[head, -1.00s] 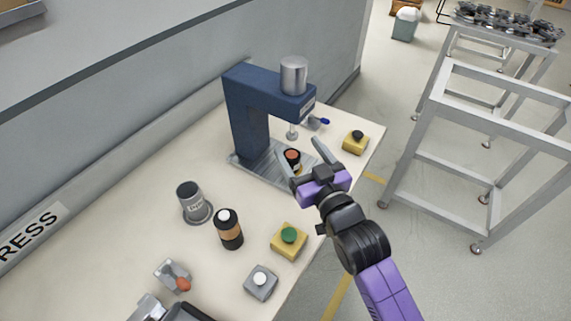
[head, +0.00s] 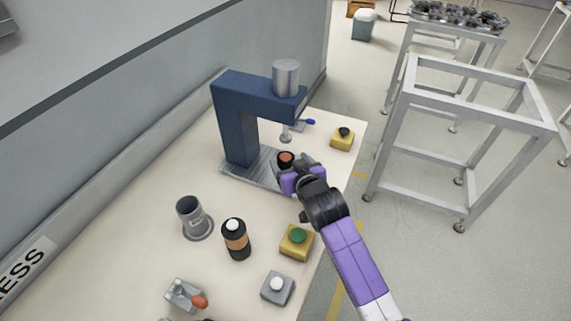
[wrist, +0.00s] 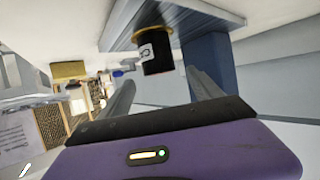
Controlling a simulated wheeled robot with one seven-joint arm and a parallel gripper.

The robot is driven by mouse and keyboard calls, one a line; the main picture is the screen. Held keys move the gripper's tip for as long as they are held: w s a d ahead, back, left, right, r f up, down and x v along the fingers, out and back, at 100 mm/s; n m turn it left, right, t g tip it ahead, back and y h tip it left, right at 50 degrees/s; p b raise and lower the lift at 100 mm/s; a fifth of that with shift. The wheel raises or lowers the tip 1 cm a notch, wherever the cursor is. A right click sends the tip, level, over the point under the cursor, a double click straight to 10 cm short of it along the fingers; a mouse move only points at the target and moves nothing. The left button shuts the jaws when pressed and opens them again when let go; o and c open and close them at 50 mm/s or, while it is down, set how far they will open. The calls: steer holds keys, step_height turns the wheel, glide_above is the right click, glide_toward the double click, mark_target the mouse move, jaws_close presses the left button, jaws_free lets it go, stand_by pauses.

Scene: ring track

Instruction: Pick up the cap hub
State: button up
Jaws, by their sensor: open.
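The cap hub (head: 286,158) stands on the metal base plate of the blue press, under the ram; its top is reddish with a dark rim. In the wrist view the hub (wrist: 157,56) is a dark cylinder with a white label and a gold flange at the plate, appearing upside down. My gripper (wrist: 162,84) is open, its two grey fingers pointing toward the hub, which shows between them and a little beyond. No grip is visible. In the head view my gripper (head: 300,180) hides the hub's lower part, and its fingertips are hard to make out.
The blue press (head: 235,120) rises behind the hub, its ram (head: 286,132) above. A yellow box with a black knob (head: 343,138) is at the right. A grey cup (head: 193,218), a black-orange bottle (head: 236,240) and a green-button box (head: 297,242) stand nearer.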

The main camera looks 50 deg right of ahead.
mark_target(288, 167)
steer(key=f, duration=0.1)
steer(key=w+f, duration=0.1)
steer(key=f, duration=0.1)
steer(key=shift+w+d+f, duration=0.2)
steer(key=shift+d, duration=0.15)
steer(key=shift+x, duration=2.9)
steer(key=shift+r, duration=0.15)
jaws_close()
